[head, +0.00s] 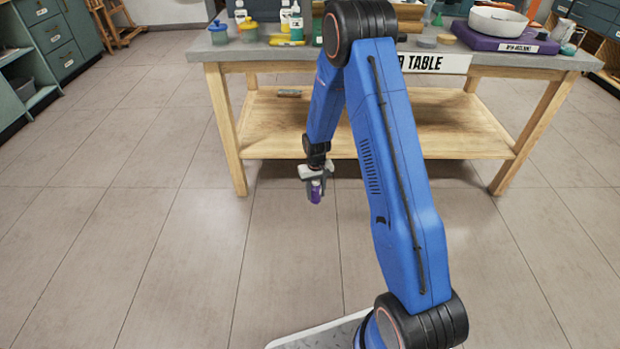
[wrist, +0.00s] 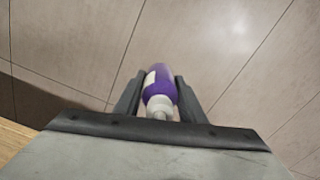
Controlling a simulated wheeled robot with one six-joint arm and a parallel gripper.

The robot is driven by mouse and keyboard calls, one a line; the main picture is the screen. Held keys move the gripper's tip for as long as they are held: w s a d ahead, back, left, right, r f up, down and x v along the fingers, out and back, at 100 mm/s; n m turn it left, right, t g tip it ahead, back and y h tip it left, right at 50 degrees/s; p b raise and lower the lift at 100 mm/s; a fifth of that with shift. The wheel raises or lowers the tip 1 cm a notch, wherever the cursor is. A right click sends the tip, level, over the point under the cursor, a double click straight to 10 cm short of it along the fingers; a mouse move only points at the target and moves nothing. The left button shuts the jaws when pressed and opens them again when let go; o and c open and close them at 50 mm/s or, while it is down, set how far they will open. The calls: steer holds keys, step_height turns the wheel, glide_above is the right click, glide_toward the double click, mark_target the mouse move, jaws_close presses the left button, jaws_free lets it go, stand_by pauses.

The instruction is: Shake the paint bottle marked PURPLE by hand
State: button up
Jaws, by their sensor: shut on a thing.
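The purple paint bottle (wrist: 161,82) has a white cap and a pale label on its side. It sits between the two fingers of my gripper (wrist: 158,95), which is shut on it. In the head view the bottle (head: 316,191) hangs below my gripper (head: 315,182), in the air in front of the table (head: 240,151). The lettering on its label cannot be read. In the wrist view the cap end is nearest to the camera and the floor lies beyond.
My arm hides the middle. The tiled floor (head: 110,240) to the left is clear.

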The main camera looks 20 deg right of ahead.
mark_target(316, 181)
steer(key=shift+w+f, duration=0.1)
steer(key=shift+f, duration=0.1)
step_height(316, 181, up, 7)
steer(key=shift+f, duration=0.1)
step_height(316, 181, down, 7)
steer(key=shift+f, duration=0.1)
step_height(316, 181, up, 8)
steer(key=shift+f, duration=0.2)
step_height(316, 181, down, 8)
steer(key=shift+r, duration=0.4)
